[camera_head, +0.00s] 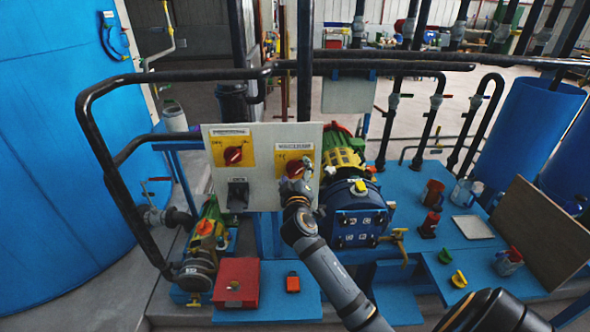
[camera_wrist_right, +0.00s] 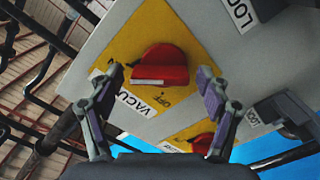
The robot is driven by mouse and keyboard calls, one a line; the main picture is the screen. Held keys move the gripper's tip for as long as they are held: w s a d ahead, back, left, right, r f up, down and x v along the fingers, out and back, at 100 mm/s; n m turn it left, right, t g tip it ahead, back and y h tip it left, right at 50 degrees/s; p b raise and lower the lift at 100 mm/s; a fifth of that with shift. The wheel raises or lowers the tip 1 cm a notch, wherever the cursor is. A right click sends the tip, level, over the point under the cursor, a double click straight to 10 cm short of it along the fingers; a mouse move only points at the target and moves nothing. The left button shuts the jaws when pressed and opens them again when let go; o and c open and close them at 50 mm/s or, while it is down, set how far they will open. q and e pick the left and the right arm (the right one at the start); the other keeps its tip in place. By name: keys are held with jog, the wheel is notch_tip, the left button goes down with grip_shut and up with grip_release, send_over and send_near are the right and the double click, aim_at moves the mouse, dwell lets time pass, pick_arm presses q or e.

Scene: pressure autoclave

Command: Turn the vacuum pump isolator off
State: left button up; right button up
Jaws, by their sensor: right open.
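The vacuum pump isolator is a red rotary knob on a yellow plate, on the right of a pale panel (camera_head: 262,135). In the head view the knob (camera_head: 295,168) is partly covered by my right gripper (camera_head: 299,184). In the right wrist view the knob (camera_wrist_right: 160,68) shows clearly above a white label reading "VACU…" and the word "OFF". Its handle lies at a slant to the plate's edges. My right gripper (camera_wrist_right: 160,82) is open, with one finger on each side of the knob; I cannot tell if either touches it. My left gripper is not in view.
A second red isolator knob (camera_head: 233,154) on a yellow plate sits left on the panel, with a dark lockout device (camera_head: 238,193) below it. Black pipes (camera_head: 180,76) run around the panel. A blue pump (camera_head: 355,215) stands close on the right, a red box (camera_head: 237,281) below.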

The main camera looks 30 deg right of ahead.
jog(key=shift+w, duration=0.1)
jog(key=c, duration=1.1)
jog(key=n+p, duration=0.1)
jog(key=n, duration=0.1)
jog(key=n+p, duration=0.1)
jog(key=shift+a+r+n, duration=0.1)
jog(key=shift+r+n, duration=0.1)
jog(key=shift+n, duration=0.2)
jog(key=n+p, duration=0.2)
jog(key=n, duration=0.3)
jog(key=shift+w+p, duration=0.1)
jog(key=shift+p, duration=0.25)
jog(key=n+p, duration=0.2)
jog(key=n, duration=0.3)
jog(key=shift+a+n+p, duration=0.1)
jog(key=shift+n+p, duration=0.25)
jog(key=shift+n, duration=0.05)
jog(key=shift+f+n+p, duration=0.2)
jog(key=shift+n+p, duration=0.6)
jog(key=shift+n, duration=0.9)
